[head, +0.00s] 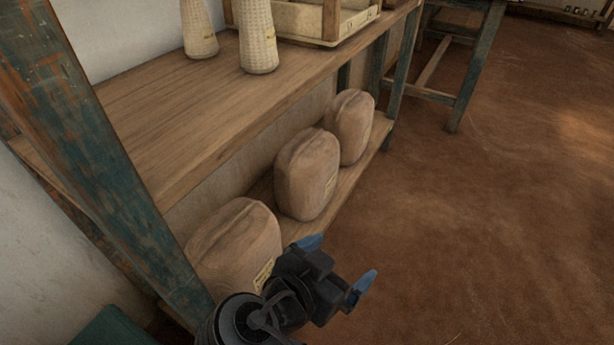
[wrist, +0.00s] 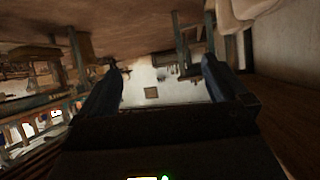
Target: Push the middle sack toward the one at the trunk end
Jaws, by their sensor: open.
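Three tan sacks stand in a row on the low shelf board (head: 351,188). The middle sack (head: 307,173) stands upright, with gaps to both others. The near sack (head: 237,243) is partly covered by my arm, and the far sack (head: 350,125) is towards the shelf's far end. My gripper (head: 338,262) is open and empty, in front of the near sack's right side and apart from the middle sack. Its blue fingers also show in the wrist view (wrist: 165,76). Pale rounded shapes at the wrist view's top right may be sacks.
A wooden tabletop (head: 165,112) lies above the sacks, bearing cones (head: 258,38) and a wooden tray (head: 330,24). A worn teal post (head: 95,150) stands at left. A green surface (head: 112,328), perhaps a trunk, shows at bottom left. The brown floor (head: 480,220) at right is clear.

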